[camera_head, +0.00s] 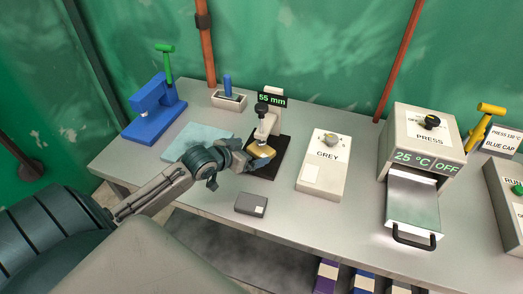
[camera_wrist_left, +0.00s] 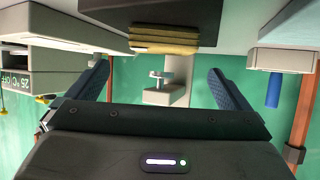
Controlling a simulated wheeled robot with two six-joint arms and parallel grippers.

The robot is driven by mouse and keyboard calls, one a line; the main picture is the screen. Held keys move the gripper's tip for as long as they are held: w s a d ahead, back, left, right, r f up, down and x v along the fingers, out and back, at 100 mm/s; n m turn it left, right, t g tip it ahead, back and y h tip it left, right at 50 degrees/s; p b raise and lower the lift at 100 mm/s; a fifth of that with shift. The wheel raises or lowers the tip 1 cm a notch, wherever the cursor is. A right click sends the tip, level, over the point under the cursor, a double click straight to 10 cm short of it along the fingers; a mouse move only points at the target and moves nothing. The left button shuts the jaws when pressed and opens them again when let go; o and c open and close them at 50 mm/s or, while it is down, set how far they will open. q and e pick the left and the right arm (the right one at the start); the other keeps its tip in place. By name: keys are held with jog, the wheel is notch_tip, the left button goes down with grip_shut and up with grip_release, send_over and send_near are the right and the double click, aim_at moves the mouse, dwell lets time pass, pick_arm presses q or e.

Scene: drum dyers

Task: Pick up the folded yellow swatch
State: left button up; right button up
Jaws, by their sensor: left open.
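The folded yellow swatch (camera_head: 262,150) lies on the black base of a small stand marked 55 mm (camera_head: 275,100). It shows as stacked yellow layers in the left wrist view (camera_wrist_left: 164,41), which is upside down. My left gripper (camera_head: 249,162) is open at the near left side of the swatch, and its fingers partly cover the base. In the left wrist view its two blue fingers stand wide apart, with the swatch ahead, in the gap between them. I cannot tell whether they touch it. My right gripper is not in view.
A pale blue sheet (camera_head: 190,140) lies left of the stand. A box marked GREY (camera_head: 325,165) stands to its right, then a press (camera_head: 425,145) with a pulled-out tray. A small dark grey block (camera_head: 251,205) sits in front. A blue tool (camera_head: 153,110) stands at left.

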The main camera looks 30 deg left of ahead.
aim_at(260, 149)
pick_arm(q)
jog(key=shift+w+d+f, duration=0.15)
jog(key=shift+w+f, duration=0.05)
jog(key=shift+w, duration=0.35)
jog(key=shift+w+f, duration=0.2)
jog(key=shift+w, duration=0.1)
jog(key=shift+p+x, duration=0.6)
jog(key=shift+x, duration=0.35)
jog(key=x, duration=0.3)
jog(key=shift+f+p, duration=0.3)
jog(key=shift+p, duration=0.1)
jog(key=shift+w+f, duration=0.1)
jog(key=shift+f, duration=0.1)
jog(key=shift+c, duration=1.1)
jog(key=c, duration=0.9)
jog(key=shift+o, duration=0.2)
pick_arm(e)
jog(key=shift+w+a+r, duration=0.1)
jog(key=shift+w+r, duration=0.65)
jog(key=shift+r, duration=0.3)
pick_arm(q)
jog(key=shift+r, duration=0.1)
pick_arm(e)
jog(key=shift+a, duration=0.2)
